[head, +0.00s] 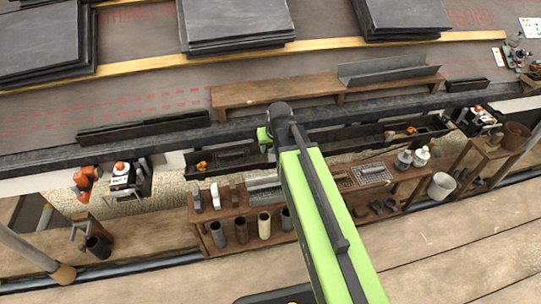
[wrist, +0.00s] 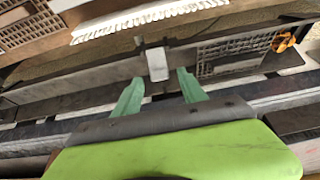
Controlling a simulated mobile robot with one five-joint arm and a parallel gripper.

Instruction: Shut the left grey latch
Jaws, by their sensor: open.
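A small light grey latch (wrist: 158,64) shows in the wrist view, standing on the wall of a long grey gutter (wrist: 100,77). Whether it is the left one, and whether it is open or shut, I cannot tell. My gripper (wrist: 159,76) has its two green fingers spread apart, one on each side of the latch, with nothing held between them. The fingertips look close to the latch; contact is not clear. In the head view my green arm reaches to the dark gutter (head: 232,158) along the roof edge, and hides the latch and fingers.
In the head view a wooden shelf (head: 190,212) with several tubes stands below the gutter. A wooden plank bench (head: 235,94) and slate stacks (head: 40,45) lie on the roof.

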